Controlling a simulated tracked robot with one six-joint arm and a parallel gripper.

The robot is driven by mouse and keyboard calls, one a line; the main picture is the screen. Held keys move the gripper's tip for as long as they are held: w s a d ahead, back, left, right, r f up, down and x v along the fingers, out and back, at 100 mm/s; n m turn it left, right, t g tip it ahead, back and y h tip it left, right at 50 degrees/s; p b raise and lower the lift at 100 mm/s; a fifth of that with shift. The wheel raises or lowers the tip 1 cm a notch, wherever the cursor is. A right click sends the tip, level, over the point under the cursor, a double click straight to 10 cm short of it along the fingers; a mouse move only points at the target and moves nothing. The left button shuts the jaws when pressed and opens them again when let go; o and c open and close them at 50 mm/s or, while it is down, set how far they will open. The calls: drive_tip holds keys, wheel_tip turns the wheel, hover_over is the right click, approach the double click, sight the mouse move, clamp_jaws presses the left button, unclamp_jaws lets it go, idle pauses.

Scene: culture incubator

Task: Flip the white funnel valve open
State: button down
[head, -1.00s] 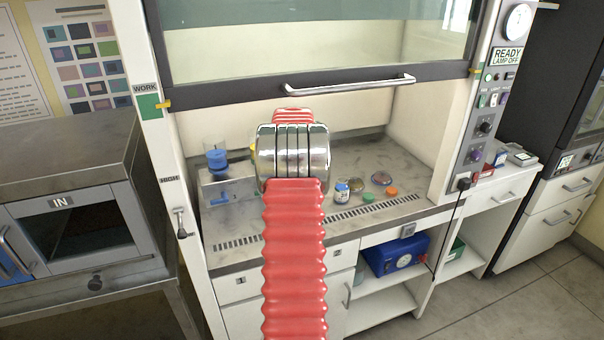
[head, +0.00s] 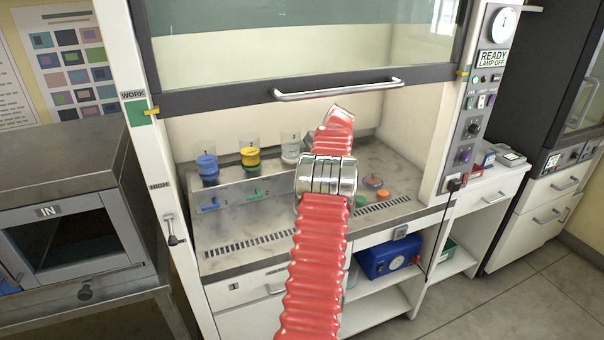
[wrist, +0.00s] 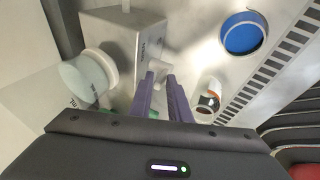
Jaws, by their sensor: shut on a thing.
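The white funnel (head: 290,151) stands at the right of the funnel row in the hood, left of my arm. In the wrist view the pale round funnel (wrist: 88,75) is at left, beside a grey stand (wrist: 128,38). The white valve (wrist: 159,67) shows at the tips of my gripper's purple fingers (wrist: 160,82). My gripper is shut on the white valve. Most of the valve is hidden by the fingers, so its exact angle cannot be told. In the head view my arm hides my gripper and this valve.
A small bottle (wrist: 208,99) and blue dish (wrist: 243,33) lie right of my gripper. The raised sash (head: 310,90) hangs above.

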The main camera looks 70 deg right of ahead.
drive_tip(key=shift+s+d+f+t+y, duration=0.2)
drive_tip(key=shift+s+d+t+y, duration=0.05)
drive_tip(key=shift+d+t+y, duration=0.05)
idle(0.5)
drive_tip(key=c, duration=2)
unclamp_jaws()
drive_tip(key=shift+r, duration=0.1)
drive_tip(key=v, duration=0.7)
drive_tip(key=shift+s, duration=0.2)
drive_tip(key=shift+s, duration=0.1)
